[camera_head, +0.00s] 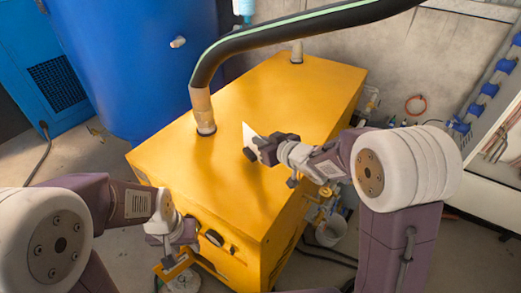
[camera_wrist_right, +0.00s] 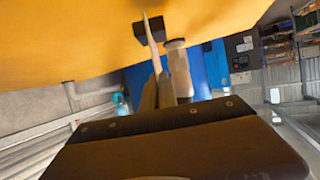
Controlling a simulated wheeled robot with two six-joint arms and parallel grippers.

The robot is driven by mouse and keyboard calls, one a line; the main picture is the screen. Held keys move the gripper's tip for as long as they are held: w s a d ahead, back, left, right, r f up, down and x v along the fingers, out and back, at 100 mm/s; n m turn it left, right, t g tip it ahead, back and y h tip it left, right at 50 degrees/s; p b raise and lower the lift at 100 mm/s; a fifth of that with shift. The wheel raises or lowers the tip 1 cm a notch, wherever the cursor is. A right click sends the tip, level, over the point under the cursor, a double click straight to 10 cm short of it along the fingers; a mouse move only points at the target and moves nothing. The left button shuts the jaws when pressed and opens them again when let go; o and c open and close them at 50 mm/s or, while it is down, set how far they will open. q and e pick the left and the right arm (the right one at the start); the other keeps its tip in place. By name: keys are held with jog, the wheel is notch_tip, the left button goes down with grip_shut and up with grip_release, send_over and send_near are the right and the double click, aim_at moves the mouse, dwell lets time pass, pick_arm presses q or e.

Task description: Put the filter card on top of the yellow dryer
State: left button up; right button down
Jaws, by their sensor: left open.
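The yellow dryer (camera_head: 225,165) is a large box with a broad flat top, in the middle of the head view. My right gripper (camera_head: 264,148) is over the dryer's top, shut on the thin white filter card (camera_head: 249,134). The card is tilted up, and the fingers hide part of it. In the right wrist view the card (camera_wrist_right: 152,45) shows nearly edge-on at the fingers, with the yellow dryer surface (camera_wrist_right: 60,35) filling the top. I cannot tell whether it touches the dryer. My left gripper (camera_head: 187,232) is open beside the dryer's front face.
A black hose (camera_head: 290,30) with a green stripe rises from a fitting on the dryer's top and arches over its back. A second pipe (camera_head: 297,52) stands at the back corner. A blue tank (camera_head: 145,60) is behind left. The top's front left is clear.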

jog(key=shift+f, duration=1.6)
jog(key=shift+s+f, duration=0.1)
jog(key=shift+f, duration=0.05)
jog(key=c, duration=1.7)
grip_release()
